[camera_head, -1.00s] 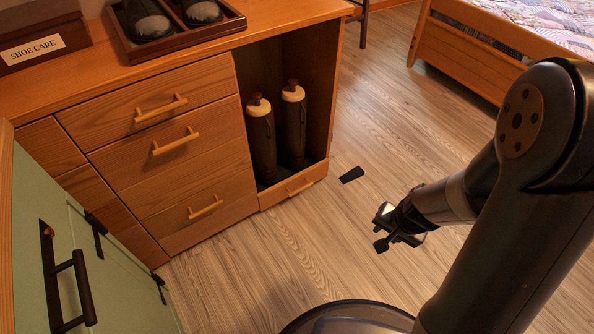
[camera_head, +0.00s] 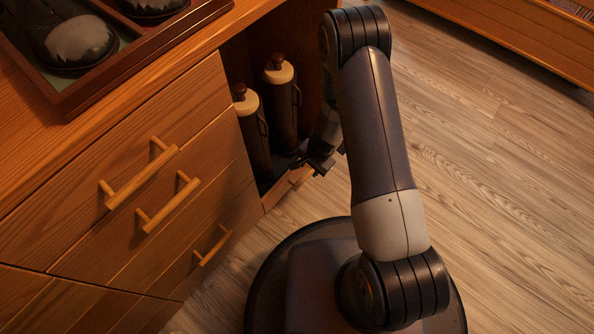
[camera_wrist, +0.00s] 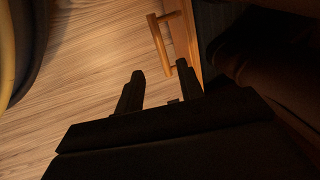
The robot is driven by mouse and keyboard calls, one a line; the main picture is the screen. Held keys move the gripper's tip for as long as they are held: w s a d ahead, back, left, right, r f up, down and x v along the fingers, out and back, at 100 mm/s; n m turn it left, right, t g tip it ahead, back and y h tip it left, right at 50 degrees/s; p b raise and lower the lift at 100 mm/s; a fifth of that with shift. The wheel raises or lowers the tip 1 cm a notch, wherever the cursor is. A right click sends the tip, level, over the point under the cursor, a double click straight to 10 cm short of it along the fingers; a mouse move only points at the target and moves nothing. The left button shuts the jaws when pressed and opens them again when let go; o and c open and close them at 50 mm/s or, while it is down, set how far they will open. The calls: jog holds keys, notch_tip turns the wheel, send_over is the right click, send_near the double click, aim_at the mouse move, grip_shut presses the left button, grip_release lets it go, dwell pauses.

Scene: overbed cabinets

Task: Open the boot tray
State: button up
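The boot tray (camera_head: 273,196) is the low wooden drawer under the open compartment of the cabinet. It looks shut, its front partly hidden by my arm. Its wooden bar handle (camera_wrist: 158,45) shows in the wrist view, standing off the tray front. My gripper (camera_head: 320,166) is low in front of the tray. In the wrist view my gripper (camera_wrist: 160,85) has its two fingers apart, with the near end of the handle just ahead of the gap. No grip on the handle shows.
Three stacked drawers with bar handles (camera_head: 143,175) are left of the compartment. A tray with dark shoes (camera_head: 75,42) sits on the cabinet top. Open wood floor (camera_head: 480,190) lies to the right. A wooden bed frame (camera_head: 520,35) stands at the far right.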

aim_at(304, 180)
jog(key=f+b, duration=0.1)
jog(key=f, duration=0.2)
jog(key=a+f+b, duration=0.1)
jog(key=f+b, duration=0.1)
jog(key=f, duration=0.1)
jog(key=w+f+b, duration=0.1)
jog(key=f, duration=0.3)
jog(key=shift+w+a, duration=0.1)
jog(key=shift+a, duration=0.2)
jog(key=shift+c, duration=0.3)
grip_shut()
